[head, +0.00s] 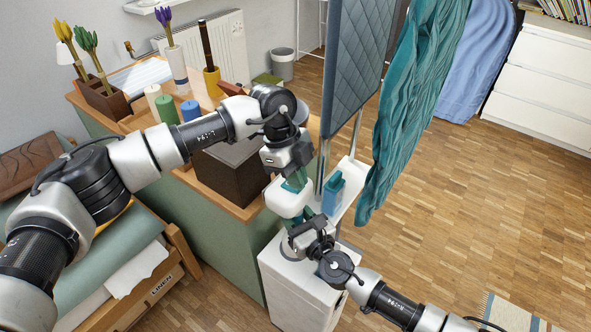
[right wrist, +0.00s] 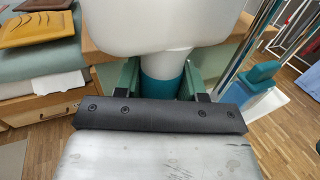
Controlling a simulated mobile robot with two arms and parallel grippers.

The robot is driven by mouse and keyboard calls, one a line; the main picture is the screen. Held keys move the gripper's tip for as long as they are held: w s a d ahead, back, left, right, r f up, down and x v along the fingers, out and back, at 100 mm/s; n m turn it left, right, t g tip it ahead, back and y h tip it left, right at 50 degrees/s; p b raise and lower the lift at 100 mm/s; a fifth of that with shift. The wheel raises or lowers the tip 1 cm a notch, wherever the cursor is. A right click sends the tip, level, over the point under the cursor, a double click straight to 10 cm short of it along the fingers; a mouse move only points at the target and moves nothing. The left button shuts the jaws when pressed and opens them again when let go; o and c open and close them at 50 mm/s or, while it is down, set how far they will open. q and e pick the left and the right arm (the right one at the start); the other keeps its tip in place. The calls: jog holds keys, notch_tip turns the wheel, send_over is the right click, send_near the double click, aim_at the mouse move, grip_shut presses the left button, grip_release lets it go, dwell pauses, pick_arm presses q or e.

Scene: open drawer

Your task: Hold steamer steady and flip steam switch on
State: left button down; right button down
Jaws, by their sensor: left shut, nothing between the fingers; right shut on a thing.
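The steamer (head: 283,201) has a rounded white body, seen in the head view in front of the ironing stand. In the right wrist view its white body (right wrist: 150,25) fills the top, with a teal handle (right wrist: 160,88) below. My right gripper (right wrist: 160,85) is shut on that handle, its green fingers on either side. My left gripper (head: 295,183) is shut and empty, pointing down at the top of the steamer; I cannot tell whether it touches. I cannot make out the steam switch.
The padded blue board (head: 355,55) and hanging teal cloth (head: 415,95) rise behind. A white cabinet (head: 292,293) is below. A dark box (head: 232,170) is on the wooden counter to the left.

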pick_arm(q)
jog(key=shift+s+f, duration=0.2)
jog(key=shift+f, duration=0.2)
jog(key=shift+w+a+r, duration=0.15)
jog(key=shift+w+a, duration=0.4)
jog(key=shift+a, duration=0.1)
jog(key=shift+r, duration=0.15)
jog(key=shift+r, duration=0.35)
jog(key=v, duration=1.3)
jog(key=shift+d, duration=0.15)
